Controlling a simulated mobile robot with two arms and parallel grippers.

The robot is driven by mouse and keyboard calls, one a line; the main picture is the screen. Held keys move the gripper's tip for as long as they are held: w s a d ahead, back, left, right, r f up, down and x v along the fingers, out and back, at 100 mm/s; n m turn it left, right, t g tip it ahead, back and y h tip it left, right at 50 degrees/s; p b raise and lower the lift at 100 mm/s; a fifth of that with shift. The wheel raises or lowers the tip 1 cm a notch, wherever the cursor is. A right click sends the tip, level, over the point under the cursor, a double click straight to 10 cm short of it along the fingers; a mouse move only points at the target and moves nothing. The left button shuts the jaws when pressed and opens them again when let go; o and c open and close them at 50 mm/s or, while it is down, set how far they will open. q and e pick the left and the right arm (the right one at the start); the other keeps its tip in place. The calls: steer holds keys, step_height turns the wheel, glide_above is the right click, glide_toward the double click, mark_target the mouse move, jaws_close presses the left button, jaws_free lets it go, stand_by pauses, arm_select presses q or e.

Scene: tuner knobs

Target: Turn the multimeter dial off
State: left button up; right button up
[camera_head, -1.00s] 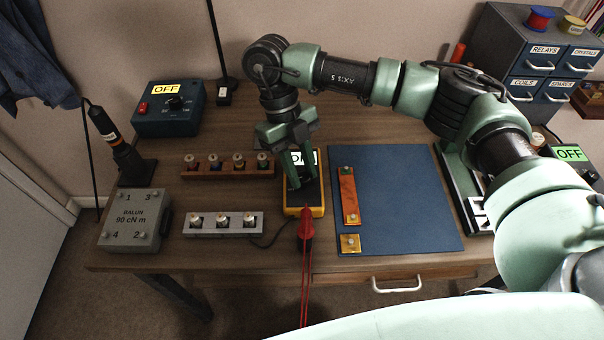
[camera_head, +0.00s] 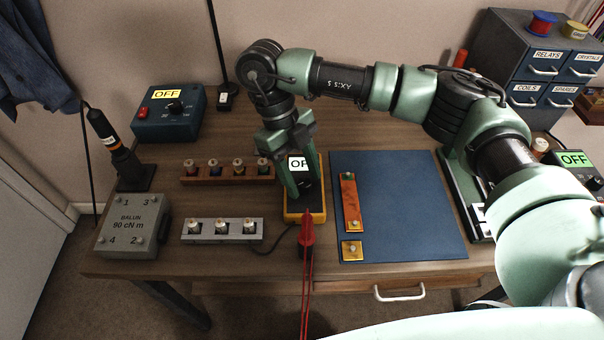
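The yellow multimeter (camera_head: 320,190) lies on the wooden table, left of the blue mat. My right gripper (camera_head: 303,192) reaches down over the multimeter's face from above. Its fingers and wrist cover the dial, so I cannot see the dial's pointer or whether the fingers are closed on it. Red probe leads (camera_head: 306,232) run from the multimeter's front end toward me. My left gripper is not in view.
The blue mat (camera_head: 410,200) with a copper strip (camera_head: 351,208) is to the right. Knob racks (camera_head: 222,229) and a grey balun box (camera_head: 132,222) stand to the left. A blue box labelled OFF (camera_head: 170,115) is at the back left. A drawer cabinet (camera_head: 520,50) stands back right.

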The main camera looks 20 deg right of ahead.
steer(key=v, duration=0.7)
steer(key=shift+w+r, duration=0.15)
steer(key=shift+r, duration=0.2)
steer(key=shift+a+r, duration=0.1)
